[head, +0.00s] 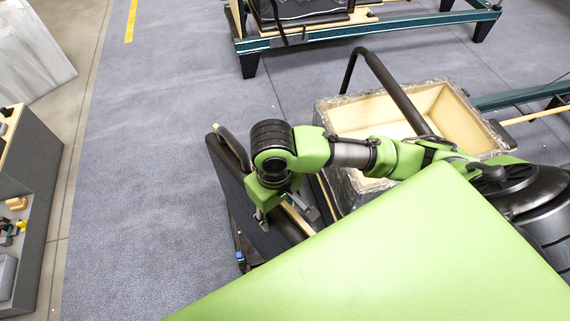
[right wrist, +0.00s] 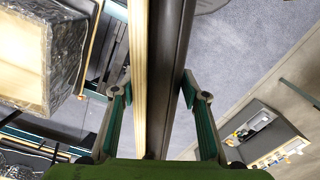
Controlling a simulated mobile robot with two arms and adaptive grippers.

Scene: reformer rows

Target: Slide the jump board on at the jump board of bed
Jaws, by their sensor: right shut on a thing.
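The jump board (head: 232,182) is a dark padded panel with a pale wooden edge, standing tilted left of the box in the head view. My right gripper (head: 287,214) reaches down onto it and is shut on it. In the right wrist view, the fingers of my right gripper (right wrist: 157,88) sit on either side of the board's wooden strip and dark padding (right wrist: 168,60). Part of the teal-framed bed (head: 535,95) shows at the right of the head view; where the board meets it is hidden. My left gripper is not in view.
An open pale wooden box (head: 455,105) with a grey, rough outside stands beside my right arm, with a black curved bar (head: 395,88) over it. Another teal-framed reformer (head: 400,24) stands at the back. Grey shelves (head: 30,190) are at the left. Blue-grey floor between is clear.

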